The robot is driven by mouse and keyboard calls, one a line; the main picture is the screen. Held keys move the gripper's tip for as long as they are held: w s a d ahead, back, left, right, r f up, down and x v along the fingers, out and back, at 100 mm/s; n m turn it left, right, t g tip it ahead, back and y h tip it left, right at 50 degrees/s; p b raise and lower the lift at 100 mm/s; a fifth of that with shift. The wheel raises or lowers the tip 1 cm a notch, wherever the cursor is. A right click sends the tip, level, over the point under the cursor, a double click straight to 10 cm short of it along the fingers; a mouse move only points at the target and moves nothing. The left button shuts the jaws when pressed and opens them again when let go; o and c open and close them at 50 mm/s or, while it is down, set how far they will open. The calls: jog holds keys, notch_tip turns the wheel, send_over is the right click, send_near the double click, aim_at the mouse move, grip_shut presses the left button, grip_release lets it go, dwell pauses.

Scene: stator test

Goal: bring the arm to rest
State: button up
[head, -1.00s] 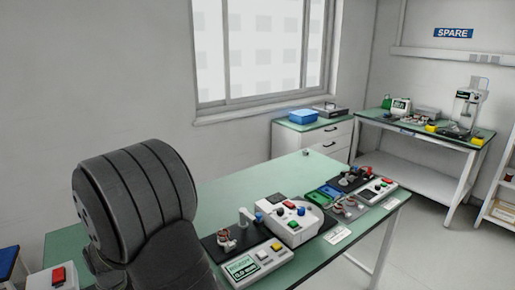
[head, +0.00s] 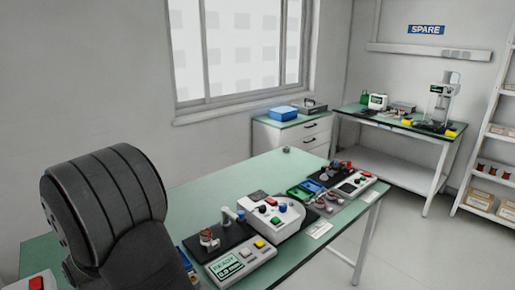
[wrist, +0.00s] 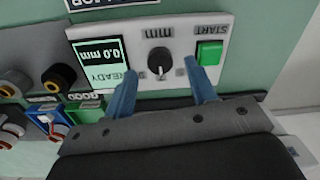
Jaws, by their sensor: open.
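My gripper (wrist: 162,90) shows in the wrist view, with its two blue fingers well apart and nothing between them but a view of a panel. Beneath the fingers is a white control panel (wrist: 180,30) with a lit screen (wrist: 101,62) reading READY 0.0 mm, a black knob (wrist: 160,62) and a green START button (wrist: 209,53). The fingertips overlap the panel's near edge in the picture; I cannot tell whether they touch it. In the head view, my dark arm link fills the lower left, and my gripper is not visible.
The green bench (head: 215,188) carries a stator (head: 208,238) on a black base, a READY unit (head: 240,262) and a white button box (head: 277,218). Small blue (wrist: 48,122) and green (wrist: 86,109) trays lie left of the fingers. The bench's left-rear surface is clear.

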notch_tip(320, 180, up, 16)
jog(key=f, duration=0.1)
notch_tip(320, 180, down, 17)
jog(key=shift+f, duration=0.2)
jog(key=n, duration=0.4)
jog(key=shift+r, duration=0.1)
jog(key=n, duration=0.5)
jog(key=shift+a, duration=0.1)
notch_tip(320, 180, up, 9)
jog(key=shift+w, duration=0.15)
jog(key=shift+r, duration=0.1)
